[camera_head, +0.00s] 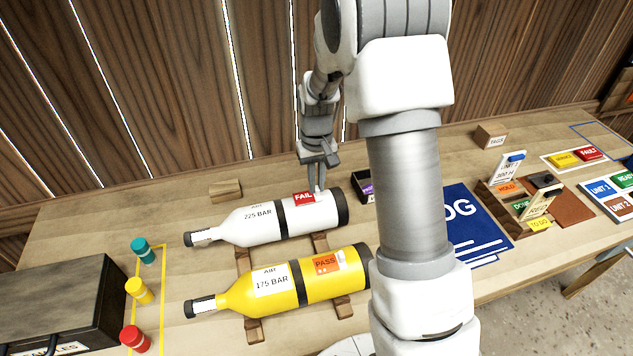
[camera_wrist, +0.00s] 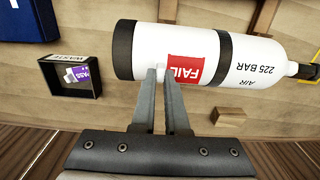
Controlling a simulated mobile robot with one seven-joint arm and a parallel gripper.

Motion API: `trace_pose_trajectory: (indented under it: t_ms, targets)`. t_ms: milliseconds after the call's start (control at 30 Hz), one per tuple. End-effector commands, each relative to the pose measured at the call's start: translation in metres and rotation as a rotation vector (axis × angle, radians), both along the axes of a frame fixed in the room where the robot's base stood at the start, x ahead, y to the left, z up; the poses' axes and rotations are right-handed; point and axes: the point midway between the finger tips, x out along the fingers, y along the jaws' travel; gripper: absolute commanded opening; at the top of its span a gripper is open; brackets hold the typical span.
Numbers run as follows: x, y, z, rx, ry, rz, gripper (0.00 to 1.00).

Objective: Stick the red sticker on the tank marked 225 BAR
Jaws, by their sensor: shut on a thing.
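The white tank (camera_head: 265,222) marked 225 BAR lies on its side on the wooden cradle. It also shows in the wrist view (camera_wrist: 255,58). The red FAIL sticker (camera_head: 304,198) shows flat against the tank's upper side, between the black band and the dark base; whether it fully touches is unclear. In the wrist view the sticker (camera_wrist: 187,70) shows just beside the fingertips. My gripper (camera_head: 319,187) is above it, its fingers (camera_wrist: 161,72) nearly closed on a small pale piece at the sticker's edge, close to the tank.
The yellow tank (camera_head: 290,289) marked 175 BAR, with an orange PASS sticker (camera_head: 326,262), lies in front. A dark waste box (camera_wrist: 71,92) with a purple-white scrap stands nearby. Coloured caps (camera_head: 140,290) stand at left; a blue board (camera_head: 470,225) and signs lie right.

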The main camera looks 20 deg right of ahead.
Motion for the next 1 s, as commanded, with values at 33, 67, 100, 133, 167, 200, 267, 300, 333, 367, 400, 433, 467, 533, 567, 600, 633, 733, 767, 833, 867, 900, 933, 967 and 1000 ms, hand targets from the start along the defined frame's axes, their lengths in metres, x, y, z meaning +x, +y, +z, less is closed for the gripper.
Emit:
trace_pose_trajectory:
  t_ms: [33, 67, 100, 133, 167, 200, 267, 300, 333, 367, 400, 433, 467, 533, 567, 600, 633, 733, 767, 833, 867, 900, 933, 967, 1000]
  targets:
    - [0.0, -0.0001, 0.0, 0.0, 0.0, 0.0, 0.0]
    - [0.0, -0.0001, 0.0001, 0.0, 0.0, 0.0, 0.0]
    - [0.0, 0.0, 0.0001, 0.0, 0.0, 0.0, 0.0]
    - [0.0, -0.0001, 0.0001, 0.0, 0.0, 0.0, 0.0]
    - [0.0, 0.0, 0.0001, 0.0, 0.0, 0.0, 0.0]
    - [0.0, -0.0001, 0.0001, 0.0, 0.0, 0.0, 0.0]
    - [0.0, -0.0001, 0.0, 0.0, 0.0, 0.0, 0.0]
    - [0.0, 0.0, 0.0001, 0.0, 0.0, 0.0, 0.0]
    - [0.0, 0.0, 0.0, 0.0, 0.0, 0.0, 0.0]
    - [0.0, -0.0001, 0.0, 0.0, 0.0, 0.0, 0.0]
    - [0.0, -0.0001, -0.0001, 0.0, 0.0, 0.0, 0.0]
    - [0.0, -0.0001, -0.0003, 0.0, 0.0, 0.0, 0.0]
    - [0.0, 0.0, -0.0005, 0.0, 0.0, 0.0, 0.0]
    - [0.0, 0.0, -0.0011, 0.0, 0.0, 0.0, 0.0]
    - [0.0, 0.0, -0.0015, 0.0, 0.0, 0.0, 0.0]
    - [0.0, -0.0001, -0.002, 0.0, 0.0, 0.0, 0.0]
    - [0.0, 0.0, -0.0024, 0.0, 0.0, 0.0, 0.0]
    - [-0.0001, 0.0, -0.0037, 0.0, 0.0, 0.0, 0.0]
    - [-0.0001, 0.0, -0.0041, 0.0, 0.0, 0.0, 0.0]
    - [-0.0001, 0.0, -0.005, 0.0, 0.0, 0.0, 0.0]
    - [-0.0001, -0.0001, -0.0053, 0.0, 0.0, 0.0, 0.0]
    - [-0.0001, -0.0001, -0.0058, 0.0, 0.0, 0.0, 0.0]
    - [-0.0001, 0.0, -0.0062, 0.0, 0.0, 0.0, 0.0]
    - [-0.0001, 0.0, -0.0065, 0.0, 0.0, 0.0, 0.0]
    - [-0.0001, 0.0, -0.007, 0.0, 0.0, 0.0, 0.0]
